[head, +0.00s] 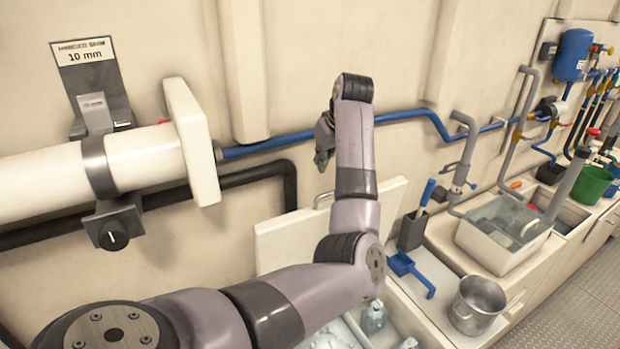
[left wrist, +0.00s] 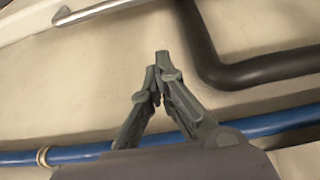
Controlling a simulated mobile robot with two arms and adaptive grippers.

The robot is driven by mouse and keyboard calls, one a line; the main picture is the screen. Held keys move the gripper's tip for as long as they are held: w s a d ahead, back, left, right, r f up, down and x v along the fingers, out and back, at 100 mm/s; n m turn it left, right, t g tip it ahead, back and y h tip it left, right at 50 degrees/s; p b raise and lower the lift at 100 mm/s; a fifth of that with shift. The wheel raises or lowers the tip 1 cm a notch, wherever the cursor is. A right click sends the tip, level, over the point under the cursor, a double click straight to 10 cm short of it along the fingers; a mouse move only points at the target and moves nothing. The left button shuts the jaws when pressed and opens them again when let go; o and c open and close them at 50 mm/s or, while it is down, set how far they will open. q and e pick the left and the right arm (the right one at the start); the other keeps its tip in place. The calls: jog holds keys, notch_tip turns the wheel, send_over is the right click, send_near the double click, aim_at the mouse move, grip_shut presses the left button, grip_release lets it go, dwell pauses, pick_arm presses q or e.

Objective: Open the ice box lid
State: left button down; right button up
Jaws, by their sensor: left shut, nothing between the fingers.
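The ice box lid (head: 285,240) is a cream panel standing raised against the wall, with a metal handle (head: 322,199) at its top edge. My left arm crosses in front and hides part of it. The ice box (head: 405,312) below is uncovered, showing clear bottles (head: 373,318) and pale ice-like contents. My left gripper (head: 321,164) is above the lid near the wall, shut and empty. In the left wrist view its fingers (left wrist: 158,68) meet at the tips, apart from the lid's handle (left wrist: 105,11) at the top left. My right gripper is not in view.
A blue pipe (head: 410,115) and a black pipe (head: 250,176) run along the wall behind the gripper. A thick white pipe (head: 60,180) is on the left.

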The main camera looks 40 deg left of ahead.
pick_arm(q)
jog(key=p+x, duration=0.5)
jog(key=x, duration=0.3)
jog(key=shift+s+d+f+p, duration=0.2)
jog(key=shift+d+p, duration=0.1)
jog(key=shift+d, duration=0.35)
jog(key=shift+s+d+f+p, duration=0.1)
jog(key=shift+d+f+p, duration=0.15)
jog(key=shift+d, duration=0.45)
jog(key=shift+s+d+f+p, duration=0.15)
jog(key=shift+d+p, duration=0.2)
jog(key=shift+d, duration=0.3)
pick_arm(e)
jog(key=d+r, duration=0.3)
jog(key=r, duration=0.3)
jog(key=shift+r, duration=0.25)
